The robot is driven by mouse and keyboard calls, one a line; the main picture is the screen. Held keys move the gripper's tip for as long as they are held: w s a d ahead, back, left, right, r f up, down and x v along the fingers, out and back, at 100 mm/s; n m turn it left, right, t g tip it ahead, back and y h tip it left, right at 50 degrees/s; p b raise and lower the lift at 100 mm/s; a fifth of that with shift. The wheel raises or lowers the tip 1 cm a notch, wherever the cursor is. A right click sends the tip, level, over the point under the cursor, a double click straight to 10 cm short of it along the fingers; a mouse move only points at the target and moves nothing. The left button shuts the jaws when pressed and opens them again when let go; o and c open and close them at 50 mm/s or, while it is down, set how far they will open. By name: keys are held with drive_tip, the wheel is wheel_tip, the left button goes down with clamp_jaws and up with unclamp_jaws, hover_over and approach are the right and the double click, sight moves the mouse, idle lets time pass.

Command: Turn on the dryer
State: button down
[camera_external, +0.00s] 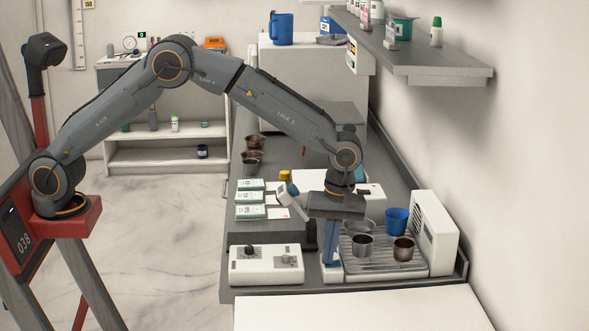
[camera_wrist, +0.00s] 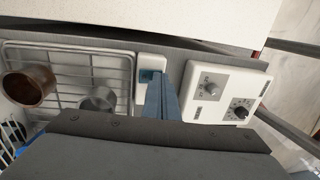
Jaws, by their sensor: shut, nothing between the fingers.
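The dryer (camera_external: 434,235) is a white vented unit behind a wire drying rack (camera_external: 385,268) at the counter's right side. A small white switch box (camera_wrist: 148,93) with a blue-teal rocker (camera_wrist: 147,75) sits between the rack and a knobbed control box in the wrist view. My gripper (camera_external: 330,263) points down at the switch box beside the rack's left edge; its blue fingers are together and empty. In the wrist view the fingertips (camera_wrist: 163,77) are just right of the rocker and partly cover the box. I cannot tell whether they touch it.
Metal cups (camera_external: 403,249) and a blue cup (camera_external: 397,221) stand on the rack. White-green packets (camera_external: 250,198) lie behind. A wall shelf (camera_external: 420,60) overhangs at the upper right.

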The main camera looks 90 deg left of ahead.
sight(341, 265)
drive_tip(key=shift+f, duration=0.15)
drive_tip(key=shift+w+r+b, duration=0.2)
drive_tip(key=shift+w+b, duration=0.15)
drive_tip(key=shift+w, duration=0.4)
drive_tip(key=shift+w+r+p, duration=0.1)
drive_tip(key=shift+r+p, duration=0.2)
drive_tip(key=shift+r, duration=0.3)
wheel_tip(341, 265, up, 13)
drive_tip(key=w+b, duration=0.1)
drive_tip(key=b, duration=0.1)
drive_tip(key=shift+w, duration=0.25)
drive_tip(key=shift+f, duration=0.1)
